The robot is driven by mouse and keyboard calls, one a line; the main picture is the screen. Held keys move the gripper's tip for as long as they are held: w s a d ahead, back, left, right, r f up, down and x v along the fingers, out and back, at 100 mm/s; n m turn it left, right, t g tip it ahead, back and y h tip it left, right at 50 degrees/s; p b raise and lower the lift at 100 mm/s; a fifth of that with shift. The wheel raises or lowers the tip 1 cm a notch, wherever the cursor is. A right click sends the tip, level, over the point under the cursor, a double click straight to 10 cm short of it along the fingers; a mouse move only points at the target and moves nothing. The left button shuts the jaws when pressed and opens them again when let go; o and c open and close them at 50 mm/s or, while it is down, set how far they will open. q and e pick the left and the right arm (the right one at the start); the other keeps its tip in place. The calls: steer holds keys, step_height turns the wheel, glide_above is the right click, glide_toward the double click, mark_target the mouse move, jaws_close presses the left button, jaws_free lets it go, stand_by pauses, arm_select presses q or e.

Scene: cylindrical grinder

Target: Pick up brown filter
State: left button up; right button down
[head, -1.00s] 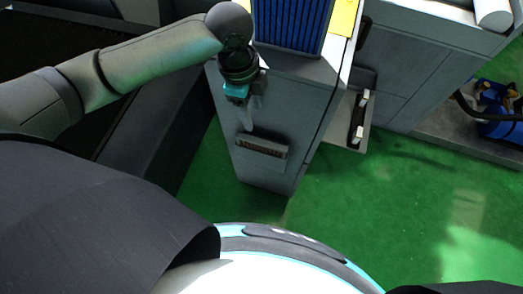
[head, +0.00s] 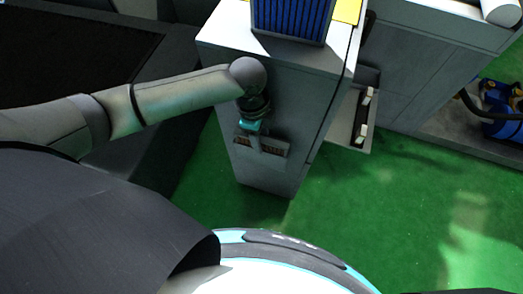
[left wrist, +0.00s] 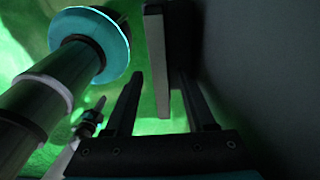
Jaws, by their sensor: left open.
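The brown filter (head: 277,149) is a short ribbed block standing out from the front face of a grey cabinet (head: 305,120). My left gripper (head: 266,146) is at the filter and hides its middle in the head view. In the left wrist view, the two dark fingers of the open left gripper (left wrist: 160,82) stand apart on either side of a slab, apparently the filter (left wrist: 166,55), seen edge-on. Whether the fingers touch it cannot be told. My right gripper is not seen in either view.
A blue ribbed panel (head: 290,18) stands on the cabinet top beside a yellow piece (head: 347,10). An open shelf (head: 352,130) juts out on the cabinet's right. Blue equipment (head: 497,115) is at the far right. The green floor (head: 400,210) in front is clear.

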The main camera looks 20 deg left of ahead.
arm_select(q)
steer(key=shift+f, duration=0.75)
steer(key=shift+c, duration=0.4)
jaws_close()
stand_by(0.5)
